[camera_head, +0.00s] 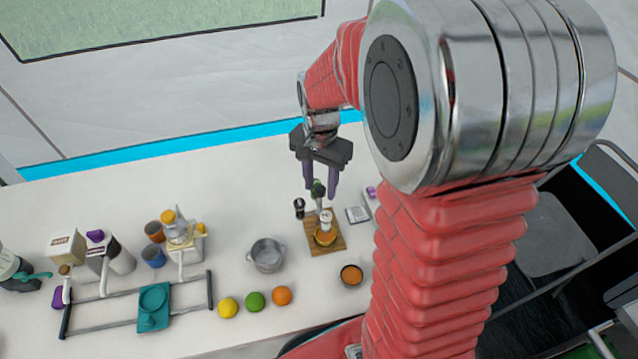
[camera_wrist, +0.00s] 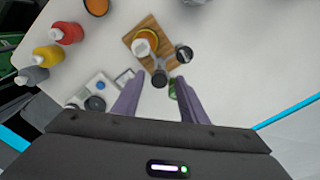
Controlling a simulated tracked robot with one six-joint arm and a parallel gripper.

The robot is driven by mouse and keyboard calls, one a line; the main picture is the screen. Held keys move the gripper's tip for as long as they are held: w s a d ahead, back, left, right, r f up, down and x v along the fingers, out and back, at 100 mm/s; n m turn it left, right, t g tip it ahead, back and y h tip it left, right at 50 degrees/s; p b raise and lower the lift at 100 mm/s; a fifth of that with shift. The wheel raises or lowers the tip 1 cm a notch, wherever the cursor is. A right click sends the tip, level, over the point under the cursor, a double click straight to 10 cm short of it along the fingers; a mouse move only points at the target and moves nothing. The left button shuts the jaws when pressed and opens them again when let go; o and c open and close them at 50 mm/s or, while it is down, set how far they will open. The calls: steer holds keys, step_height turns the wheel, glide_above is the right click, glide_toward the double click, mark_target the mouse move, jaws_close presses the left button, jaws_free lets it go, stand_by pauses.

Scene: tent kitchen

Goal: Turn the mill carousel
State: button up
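No part is plainly marked as the mill carousel. A small group of mills stands at and beside a wooden board (camera_head: 332,246): a black mill (camera_head: 299,208), a green-topped item (camera_head: 317,186) and a pale grey mill (camera_head: 326,216). An orange-and-white round item (camera_head: 325,237) sits on the board. In the wrist view the board (camera_wrist: 133,38), grey mill (camera_wrist: 159,77) and black mill (camera_wrist: 184,55) lie ahead of the fingers. My gripper (camera_head: 320,192) is open above the group, its purple fingers apart around the green item in the picture; contact cannot be told.
A metal pot (camera_head: 266,254) stands left of the board and an orange-filled bowl (camera_head: 351,275) in front. Several fruits lie near the front edge. Red (camera_wrist: 68,33) and yellow (camera_wrist: 48,56) bottles stand at the left in the wrist view. The table behind the mills is clear.

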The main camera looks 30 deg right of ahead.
steer(key=shift+r, duration=0.1)
step_height(320, 180, up, 14)
steer(key=shift+f, duration=0.25)
stand_by(0.5)
stand_by(0.5)
steer(key=s+a+n+t, duration=0.2)
steer(key=s+a+n, duration=0.2)
steer(key=s, duration=0.3)
steer(key=s+a+n+t, duration=0.3)
steer(key=s+a+n, duration=0.2)
steer(key=s+n, duration=0.2)
steer(key=shift+s+a+r+t, duration=0.2)
steer(key=shift+s+t, duration=0.1)
steer(key=shift+s, duration=0.05)
steer(key=shift+c, duration=1)
steer(key=shift+d, duration=0.1)
